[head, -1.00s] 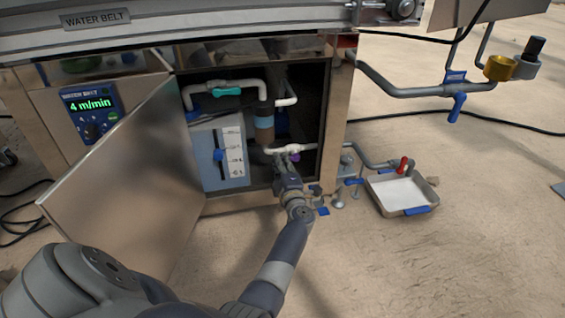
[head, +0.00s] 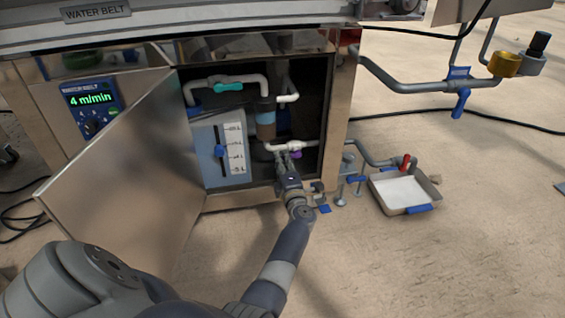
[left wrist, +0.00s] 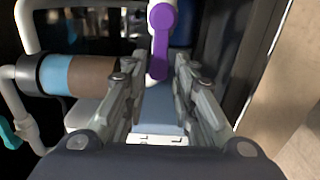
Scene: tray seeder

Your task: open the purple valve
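The purple valve's handle (left wrist: 162,35) points upright in the left wrist view, on a white pipe inside the open cabinet. In the head view the purple valve (head: 296,154) is a small patch under the white pipe (head: 290,146), partly hidden by my left gripper (head: 287,157). In the left wrist view my left gripper (left wrist: 156,72) is open, its two fingers apart. The handle's lower end shows between the fingertips, with a visible gap on each side; I cannot tell how far beyond them it lies. My right gripper is not in view.
The cabinet door (head: 125,175) stands open on the left. Inside are a tank with a level scale (head: 233,148), a brown and blue filter (head: 265,122) and a teal valve handle (head: 228,87). A tray (head: 404,190) lies on the floor at right.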

